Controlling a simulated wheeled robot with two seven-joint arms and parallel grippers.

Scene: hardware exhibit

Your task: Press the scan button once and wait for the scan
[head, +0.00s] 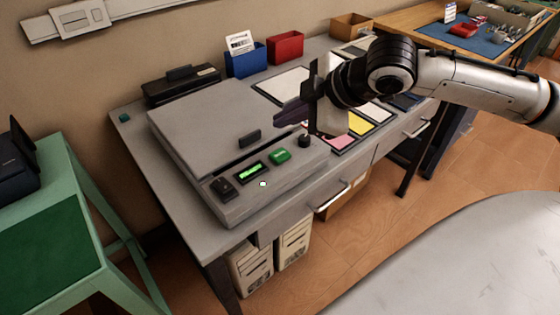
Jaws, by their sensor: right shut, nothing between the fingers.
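The grey scanner (200,118) lies on the grey desk with its lid down. Its front panel carries a green button (280,156), a lit green display (250,171), a black switch (222,188) and a dark knob (304,141). My right gripper (279,118) reaches in from the right. It is shut and empty, with its dark fingers pointing left above the right part of the scanner. The fingers appear apart from the green button, which shows below them. My left gripper is not in view.
Blue (246,60) and red (285,47) bins and a black device (180,85) stand at the desk's back. Paper trays, one with yellow paper (359,124), lie right of the scanner, partly behind my arm. A green table (45,235) stands at left.

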